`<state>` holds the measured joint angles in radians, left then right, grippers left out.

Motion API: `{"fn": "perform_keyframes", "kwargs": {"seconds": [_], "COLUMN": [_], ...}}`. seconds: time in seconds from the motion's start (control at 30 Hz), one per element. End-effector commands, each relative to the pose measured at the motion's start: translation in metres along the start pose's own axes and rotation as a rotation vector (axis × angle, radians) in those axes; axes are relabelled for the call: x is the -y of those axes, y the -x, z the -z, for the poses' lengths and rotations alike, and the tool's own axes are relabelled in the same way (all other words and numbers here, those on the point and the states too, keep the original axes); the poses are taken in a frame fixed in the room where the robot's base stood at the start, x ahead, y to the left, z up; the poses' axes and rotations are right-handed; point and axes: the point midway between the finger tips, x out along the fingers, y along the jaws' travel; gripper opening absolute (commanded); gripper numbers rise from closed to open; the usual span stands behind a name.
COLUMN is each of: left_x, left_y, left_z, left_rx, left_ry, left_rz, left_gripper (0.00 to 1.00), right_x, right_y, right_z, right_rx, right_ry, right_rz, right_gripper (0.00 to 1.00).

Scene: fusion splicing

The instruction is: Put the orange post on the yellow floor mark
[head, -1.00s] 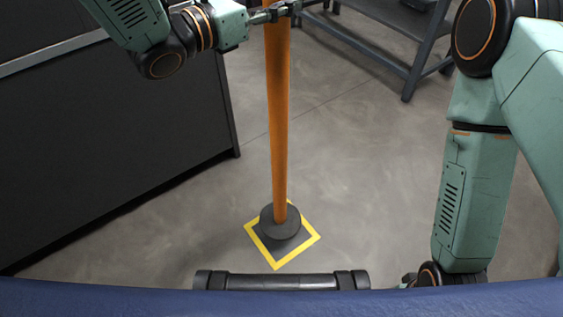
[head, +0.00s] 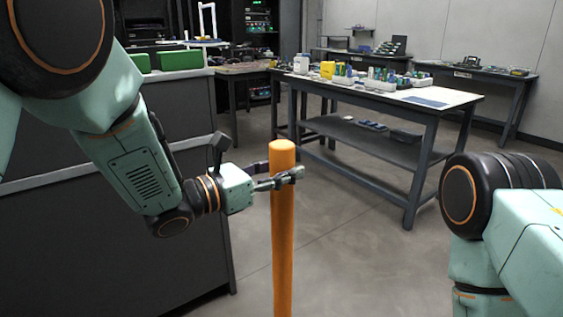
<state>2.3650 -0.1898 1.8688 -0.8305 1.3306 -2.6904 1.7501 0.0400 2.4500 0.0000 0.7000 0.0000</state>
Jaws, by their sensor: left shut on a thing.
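The orange post (head: 283,245) stands upright in front of me, its rounded top in view and its lower end cut off by the bottom edge of the head view. My left gripper (head: 285,178) is shut on the post a little below its top, with its fingers around it. The post's dark base and the yellow floor mark are out of view now. My right arm shows at the right edge, but its gripper is out of view.
A dark cabinet (head: 90,245) stands at the left, with green boxes (head: 180,60) on top. A workbench (head: 445,97) with several small items stands beyond the post to the right. Another bench (head: 500,78) is at the back wall. Grey floor (head: 350,255) is clear between the post and the workbench.

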Motion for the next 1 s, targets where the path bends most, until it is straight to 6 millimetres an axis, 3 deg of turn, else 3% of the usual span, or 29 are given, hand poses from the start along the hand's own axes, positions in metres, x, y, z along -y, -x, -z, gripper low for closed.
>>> {"fn": "perform_keyframes", "kwargs": {"seconds": [0.17, 0.5, 0.87, 0.9, 1.0], "left_x": [-0.002, -0.001, -0.001, 0.000, 0.000], "left_y": [-0.001, -0.001, -0.001, 0.000, 0.000], "left_z": [0.002, 0.037, 0.039, 0.044, 0.043], "left_rx": [0.014, 0.012, 0.013, 0.001, 0.001], "left_ry": [-0.008, -0.007, -0.008, -0.004, -0.004], "left_rz": [0.000, 0.000, 0.000, 0.000, 0.000], "left_gripper": [0.00, 0.00, 0.00, 0.44, 0.52], "right_x": [0.000, 0.000, 0.000, 0.000, 0.000], "right_y": [-0.003, -0.016, -0.017, -0.018, -0.017], "right_z": [0.000, 0.000, 0.000, 0.000, 0.000], "right_rx": [0.000, 0.000, 0.000, 0.000, 0.000], "right_ry": [0.000, 0.000, 0.000, 0.000, 0.000], "right_rz": [0.000, 0.000, 0.000, 0.000, 0.000], "right_gripper": [0.40, 0.40, 0.40, 0.40, 0.40]}}
